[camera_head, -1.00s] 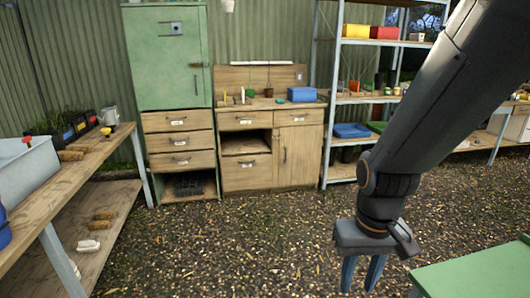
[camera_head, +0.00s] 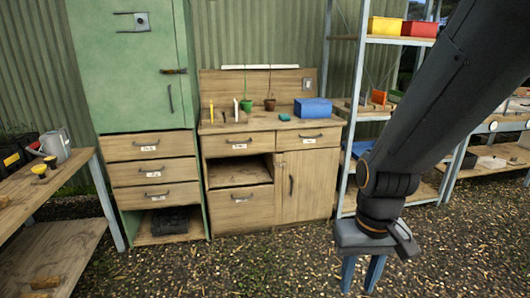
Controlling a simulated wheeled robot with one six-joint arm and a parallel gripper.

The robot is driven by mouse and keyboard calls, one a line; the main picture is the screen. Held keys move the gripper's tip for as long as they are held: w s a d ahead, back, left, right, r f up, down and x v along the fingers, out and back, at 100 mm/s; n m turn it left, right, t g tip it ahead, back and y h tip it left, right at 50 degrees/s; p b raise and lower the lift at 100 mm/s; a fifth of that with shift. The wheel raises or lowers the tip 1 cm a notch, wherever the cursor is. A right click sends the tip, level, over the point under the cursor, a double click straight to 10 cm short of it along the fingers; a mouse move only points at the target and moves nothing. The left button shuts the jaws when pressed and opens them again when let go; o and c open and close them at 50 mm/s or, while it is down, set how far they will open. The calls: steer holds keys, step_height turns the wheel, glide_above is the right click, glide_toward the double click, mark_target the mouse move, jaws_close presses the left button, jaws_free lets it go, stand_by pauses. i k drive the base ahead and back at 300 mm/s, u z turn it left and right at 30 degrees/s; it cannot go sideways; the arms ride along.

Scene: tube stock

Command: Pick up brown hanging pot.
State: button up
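The brown hanging pot (camera_head: 270,104) is small and dark brown, with a thin hanger rising from it. It is at the back of the wooden cabinet top, against the backboard. A green hanging pot (camera_head: 246,105) is just left of it. My gripper (camera_head: 361,284) points down at the lower right, over the gravel and well short of the cabinet. Its two blue fingers are apart with nothing seen between them; their tips are near the bottom edge of the picture.
The wooden cabinet (camera_head: 262,140) also holds a blue box (camera_head: 313,108), a small teal item (camera_head: 285,118) and upright tools. A green locker (camera_head: 130,70) stands left of it, a metal shelf rack (camera_head: 351,110) right. A wooden bench (camera_head: 75,178) is at left. Gravel (camera_head: 240,265) ahead is clear.

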mark_target(269, 104)
steer(key=i, duration=3.35)
